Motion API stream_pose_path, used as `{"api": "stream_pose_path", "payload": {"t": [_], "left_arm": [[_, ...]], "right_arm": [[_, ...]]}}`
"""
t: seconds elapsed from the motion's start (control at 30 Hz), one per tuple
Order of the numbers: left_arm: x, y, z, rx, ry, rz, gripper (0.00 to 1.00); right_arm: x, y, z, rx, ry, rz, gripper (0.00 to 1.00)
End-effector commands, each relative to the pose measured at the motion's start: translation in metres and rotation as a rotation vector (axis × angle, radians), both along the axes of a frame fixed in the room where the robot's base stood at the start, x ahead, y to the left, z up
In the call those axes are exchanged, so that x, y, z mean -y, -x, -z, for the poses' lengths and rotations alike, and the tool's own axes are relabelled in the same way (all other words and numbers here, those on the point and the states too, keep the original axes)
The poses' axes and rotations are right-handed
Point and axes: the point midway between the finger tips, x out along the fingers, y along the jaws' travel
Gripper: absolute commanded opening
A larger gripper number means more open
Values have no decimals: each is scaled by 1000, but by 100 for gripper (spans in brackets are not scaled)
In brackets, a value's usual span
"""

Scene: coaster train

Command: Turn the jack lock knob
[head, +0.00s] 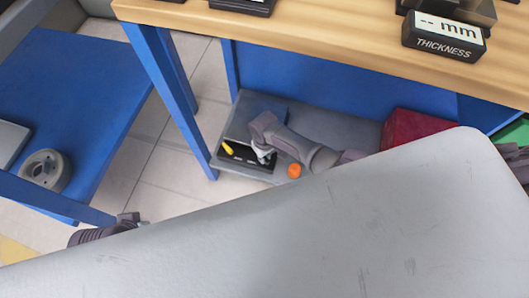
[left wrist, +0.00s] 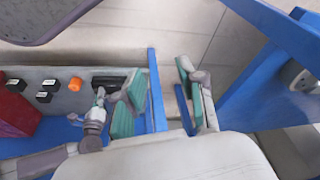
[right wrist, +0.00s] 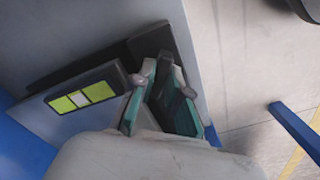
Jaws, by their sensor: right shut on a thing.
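An orange knob-like piece (head: 294,171) shows on the grey lower shelf; it also shows in the left wrist view (left wrist: 75,85). I cannot tell if it is the jack lock knob. A black case (head: 238,163) with a yellow part lies left of it. My right gripper (head: 264,156) is down at this case, apart from the orange piece. In the right wrist view its fingers (right wrist: 157,108) are closed around a dark piece, partly hidden by them. My left gripper (left wrist: 160,100) is open and empty, low near a blue table leg.
The wooden bench top (head: 330,30) with a thickness display (head: 443,37) overhangs the shelf. A red box (head: 412,130) stands right on the shelf. A blue table (head: 70,85) with a grey ring part (head: 45,169) is at left. Tiled floor lies between.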

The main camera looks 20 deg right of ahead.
Motion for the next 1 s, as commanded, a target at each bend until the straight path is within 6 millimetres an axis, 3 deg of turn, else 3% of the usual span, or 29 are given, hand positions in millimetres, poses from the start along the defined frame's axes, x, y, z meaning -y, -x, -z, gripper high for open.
{"api": "stream_pose_path", "payload": {"t": [0.27,0.6,1.0], "left_arm": [[1,-1,-18,4,2,0,40],[3,-13,25,-19,1,4,40],[4,-16,47,-30,1,5,40]], "right_arm": [[-2,0,-3,-1,-4,263,0],[-2,0,-2,-1,-4,567,0],[-1,-1,-1,2,-3,789,0]]}}
